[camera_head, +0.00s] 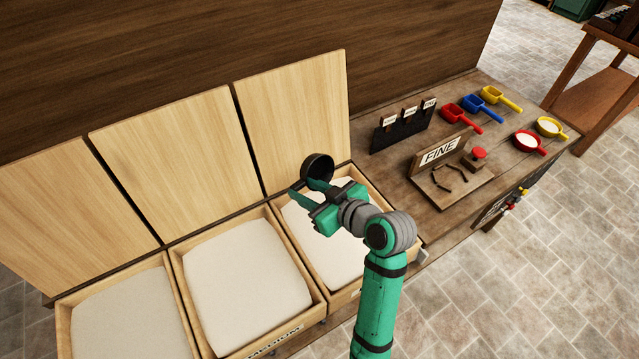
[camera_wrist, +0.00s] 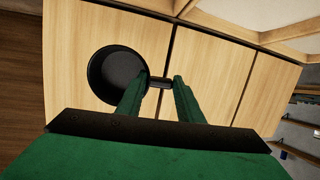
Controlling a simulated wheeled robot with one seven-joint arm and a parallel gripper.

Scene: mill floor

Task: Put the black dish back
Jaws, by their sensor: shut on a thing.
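The black dish (camera_head: 318,168) is a small round pan with a short handle. My gripper (camera_head: 314,190) is shut on the handle and holds the dish above the back of the right-hand bin, near its raised lid. In the wrist view the dish (camera_wrist: 118,72) lies left of my two green fingers, with its handle between the tips of my gripper (camera_wrist: 160,86). Its inside looks dark and empty there. A wooden stand (camera_head: 470,190) with a "FINE" sign (camera_head: 440,150) bears dark curved prongs (camera_head: 449,184) and a red button (camera_head: 479,153). Nothing sits on the prongs.
Three bins of pale powder (camera_head: 245,280) stand in front of raised wooden lids (camera_head: 172,160). On the bench (camera_head: 385,185) are a dark rack of labelled tags (camera_head: 402,128), red, blue and yellow scoops (camera_head: 480,106), and red and yellow cups of white powder (camera_head: 528,142).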

